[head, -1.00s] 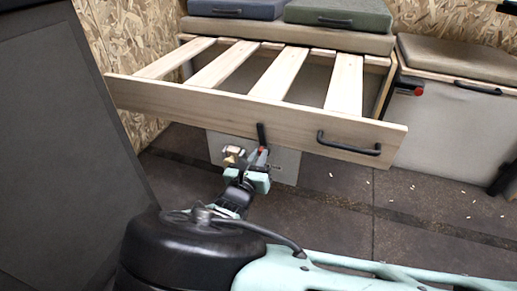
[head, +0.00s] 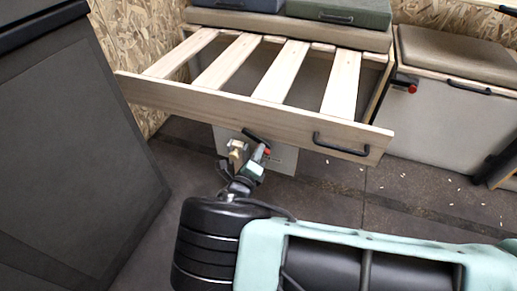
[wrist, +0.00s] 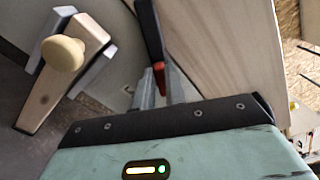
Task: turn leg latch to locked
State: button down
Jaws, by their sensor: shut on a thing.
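The leg latch (head: 254,134) is a black lever with a red part at its lower end. It sits on the front board of the pulled-out slatted frame and slants from upper left to lower right in the head view. In the wrist view the lever (wrist: 149,28) shows at top centre, its red part (wrist: 159,74) by the fingers. My gripper (head: 262,154) is shut on the latch's red end, partly hidden by its own body. The grip also shows in the wrist view (wrist: 160,90).
A wooden leg (wrist: 45,95) with a round cream knob (wrist: 62,53) is close left of my gripper. The front board (head: 220,104) has a black handle (head: 341,149) at right. A dark panel (head: 75,140) stands at left. Open floor lies at right.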

jog(key=n, duration=0.5)
jog(key=shift+f+p, duration=0.3)
jog(key=shift+p, duration=0.05)
jog(key=shift+s+n, duration=0.1)
jog(key=shift+n, duration=0.2)
jog(key=c, duration=1.4)
grip_release()
jog(key=shift+a, duration=0.1)
jog(key=shift+c, duration=0.2)
jog(key=p+v, duration=0.4)
jog(key=v, duration=1.3)
jog(key=shift+s, duration=0.15)
jog(key=shift+r, duration=0.1)
